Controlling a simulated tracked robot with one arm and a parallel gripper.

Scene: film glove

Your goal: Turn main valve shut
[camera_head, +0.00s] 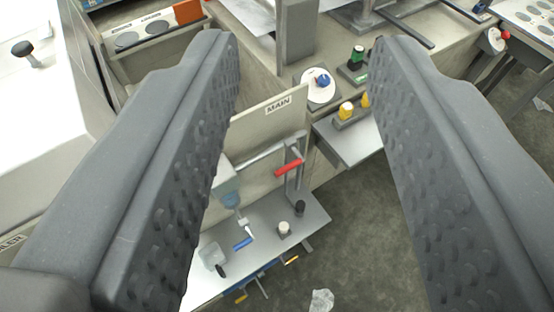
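My gripper (303,45) is open, its two dark finger pads with raised dots framing the view, and nothing is between them. Beyond and below it is an upright beige panel with the label MAIN (278,105). In front of the panel a grey pipe carries a lever with a red grip (288,168), seen between the fingers and apart from both. The red grip lies roughly sideways, slightly tilted. The left finger hides part of the panel and the pipe's left end.
Below the pipe a grey shelf (265,225) holds a blue-handled part (242,243) and small knobs. To the right are yellow knobs (347,110) and a blue knob (322,80) on a white disc. A white machine (40,90) stands left. Dark floor (370,230) is open at lower right.

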